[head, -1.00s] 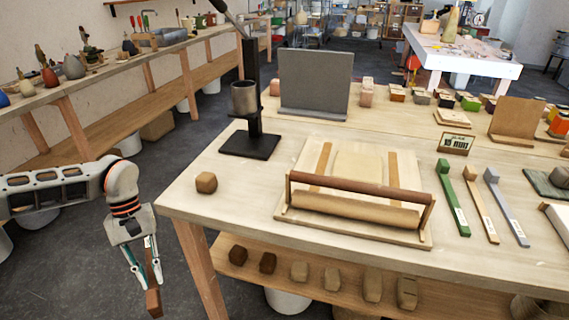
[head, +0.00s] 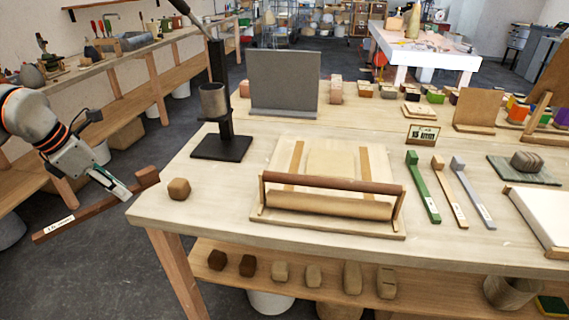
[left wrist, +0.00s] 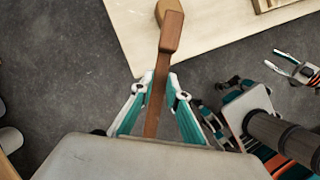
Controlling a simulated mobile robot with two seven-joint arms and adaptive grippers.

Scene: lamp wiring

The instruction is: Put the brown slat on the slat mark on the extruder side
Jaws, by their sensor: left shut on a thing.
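The left strip (head: 293,165) is on the side of the black extruder (head: 222,146). My right gripper (left wrist: 272,59) looks open and empty.
A roller (head: 330,203) lies across the board's front under a wooden bar. A brown lump (head: 178,189) sits near the table's left corner, close to the slat. Green (head: 422,190), tan and grey slats lie right of the board. A grey panel (head: 283,80) stands behind.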

